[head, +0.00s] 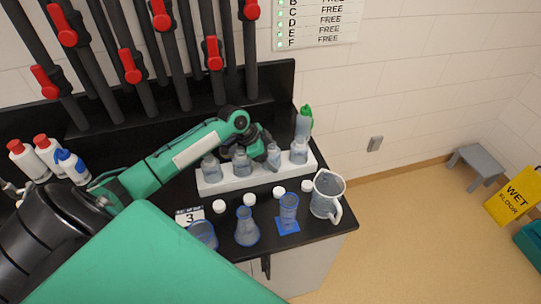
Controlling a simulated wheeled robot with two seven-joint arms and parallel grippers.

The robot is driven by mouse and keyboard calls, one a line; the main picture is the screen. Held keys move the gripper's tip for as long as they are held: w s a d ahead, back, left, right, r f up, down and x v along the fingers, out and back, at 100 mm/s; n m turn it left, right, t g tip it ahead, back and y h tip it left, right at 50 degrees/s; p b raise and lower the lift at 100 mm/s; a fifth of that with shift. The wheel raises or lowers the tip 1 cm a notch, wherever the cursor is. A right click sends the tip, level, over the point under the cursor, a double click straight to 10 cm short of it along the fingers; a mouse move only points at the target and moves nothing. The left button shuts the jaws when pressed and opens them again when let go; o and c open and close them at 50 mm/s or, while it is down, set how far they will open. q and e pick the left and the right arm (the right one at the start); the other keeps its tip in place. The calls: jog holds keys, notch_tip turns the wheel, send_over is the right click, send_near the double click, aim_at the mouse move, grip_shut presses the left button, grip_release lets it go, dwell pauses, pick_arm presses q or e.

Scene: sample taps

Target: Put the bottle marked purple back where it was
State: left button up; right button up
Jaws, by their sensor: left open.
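A white rack (258,178) on the black bench holds several clear bottles in a row: a far-left bottle (210,168), one right of it (241,163), a third (273,157) and a far-right bottle (299,151). I cannot make out a purple mark on any of them. My left gripper (270,150) is open, close to the third bottle; whether it touches that bottle is unclear. The arm partly covers the space behind the rack. My right gripper is not in view.
In front of the rack stand white caps (250,199), a blue-tinted flask (247,228), a cylinder (289,208), a beaker (202,234) and a jug (327,194). A green-capped wash bottle (304,122) stands behind. Black pipes with red taps (131,66) line the wall.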

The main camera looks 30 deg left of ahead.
pick_arm(q)
jog(key=b+v, duration=0.3)
jog(key=v, duration=0.9)
jog(key=shift+r, duration=0.2)
jog(key=shift+w, duration=0.1)
